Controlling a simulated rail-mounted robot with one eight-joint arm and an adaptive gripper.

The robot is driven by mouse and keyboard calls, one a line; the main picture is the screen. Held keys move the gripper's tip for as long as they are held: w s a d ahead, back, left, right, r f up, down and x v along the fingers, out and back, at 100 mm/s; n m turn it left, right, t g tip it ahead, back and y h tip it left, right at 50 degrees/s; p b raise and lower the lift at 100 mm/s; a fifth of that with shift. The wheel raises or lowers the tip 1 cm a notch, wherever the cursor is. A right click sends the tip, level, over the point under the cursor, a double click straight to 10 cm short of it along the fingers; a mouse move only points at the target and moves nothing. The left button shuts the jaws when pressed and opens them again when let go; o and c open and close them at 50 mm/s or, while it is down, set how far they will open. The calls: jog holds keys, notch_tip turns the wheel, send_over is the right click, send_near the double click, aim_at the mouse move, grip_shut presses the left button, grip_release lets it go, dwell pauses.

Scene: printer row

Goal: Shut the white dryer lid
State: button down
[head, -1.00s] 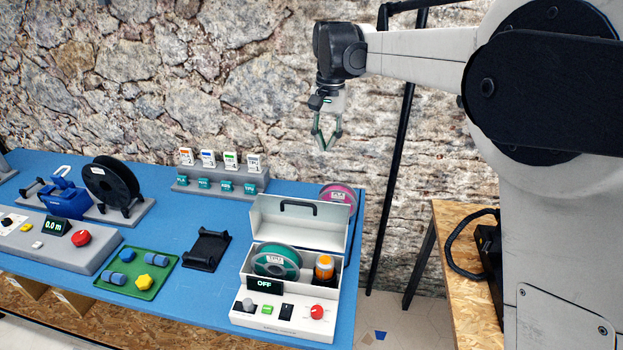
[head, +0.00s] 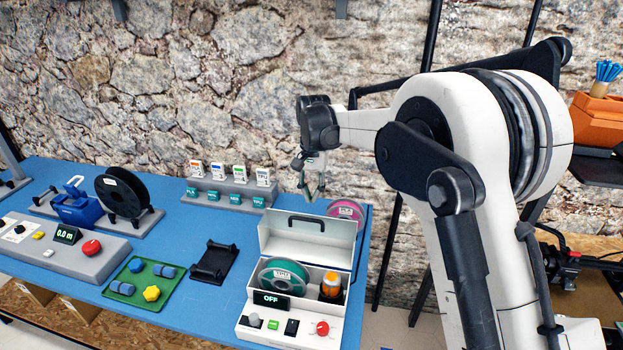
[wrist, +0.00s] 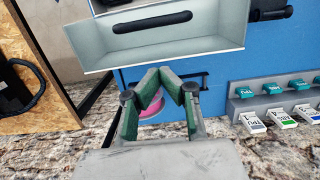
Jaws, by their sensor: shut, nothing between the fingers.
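The white dryer lid (head: 317,241) stands open and upright at the back of the white dryer box (head: 262,323); its black handle is at the top edge. Inside the box are a green spool (head: 284,276) and an orange-capped jar (head: 330,286). My gripper (head: 311,198) hangs above and behind the lid, apart from it. In the wrist view my gripper (wrist: 162,72) has its green-padded fingertips together and empty, and the lid (wrist: 165,48) lies just beyond the tips.
A pink spool (head: 347,211) stands behind the lid, partly hidden. A grey rack (head: 225,197) with labelled cards is to the left. A black cradle (head: 213,263) and a green tray (head: 141,284) lie left of the dryer on the blue table.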

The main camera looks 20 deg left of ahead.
aim_at(307, 225)
jog(key=s, duration=0.1)
jog(key=s+f, duration=0.1)
jog(key=s, duration=0.1)
jog(key=shift+s+d+f+p, duration=0.2)
jog(key=shift+s+f+p, duration=0.05)
jog(key=shift+s+p, duration=0.15)
jog(key=shift+s, duration=0.1)
jog(key=shift+s, duration=0.2)
